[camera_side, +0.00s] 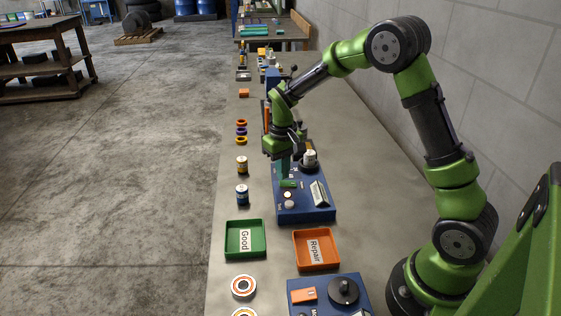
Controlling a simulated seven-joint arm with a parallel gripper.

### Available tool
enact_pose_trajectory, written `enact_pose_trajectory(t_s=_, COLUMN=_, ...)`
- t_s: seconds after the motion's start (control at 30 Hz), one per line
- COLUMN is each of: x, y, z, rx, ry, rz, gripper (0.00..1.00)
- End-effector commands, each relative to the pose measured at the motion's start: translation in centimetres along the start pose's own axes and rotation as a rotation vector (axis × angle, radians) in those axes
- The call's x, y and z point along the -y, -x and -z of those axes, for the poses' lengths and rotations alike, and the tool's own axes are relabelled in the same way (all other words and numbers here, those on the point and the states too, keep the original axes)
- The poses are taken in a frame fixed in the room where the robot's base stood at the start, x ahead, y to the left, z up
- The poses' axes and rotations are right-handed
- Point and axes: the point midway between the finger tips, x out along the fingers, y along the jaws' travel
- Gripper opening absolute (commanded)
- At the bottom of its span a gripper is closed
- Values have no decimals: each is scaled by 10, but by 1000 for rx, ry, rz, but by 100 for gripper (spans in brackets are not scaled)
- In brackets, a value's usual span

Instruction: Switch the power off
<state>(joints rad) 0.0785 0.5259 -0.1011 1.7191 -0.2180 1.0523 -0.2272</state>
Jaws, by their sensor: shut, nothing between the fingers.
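A blue device box (308,213) stands on the grey bench. Its top carries a green part (289,183), round light buttons (288,195), a tilted display or label plate (318,193) and a round knob-like piece with a white top (309,158). My gripper (285,178) points down over the left part of this box, close to the green part; I cannot tell whether it touches. Its fingers are shut with nothing seen between them. The arm and gripper hide the back of the box. Which part is the power switch is too small to tell.
A green "Good" tray (262,240) and an orange "Repair" tray (335,250) lie in front. Another blue box with a black dial (343,290) is nearest. Small cans (242,194) and coloured rings (241,131) line the left edge. The bench's right side (380,190) is clear.

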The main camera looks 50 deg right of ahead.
Motion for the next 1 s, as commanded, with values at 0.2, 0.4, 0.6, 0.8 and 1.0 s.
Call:
enact_pose_trajectory(t_s=0.2, x=0, y=0, z=0, rx=0, ry=0, rz=0, gripper=0)
enact_pose_trajectory(t_s=0.4, x=0, y=0, z=0, rx=0, ry=0, rz=0, gripper=0)
enact_pose_trajectory(t_s=0.6, x=0, y=-1, z=0, rx=1, ry=0, rz=0, gripper=0)
enact_pose_trajectory(t_s=0.8, x=0, y=-4, z=0, rx=1, ry=0, rz=0, gripper=0)
enact_pose_trajectory(t_s=1.0, x=0, y=-7, z=0, rx=0, ry=0, rz=0, gripper=0)
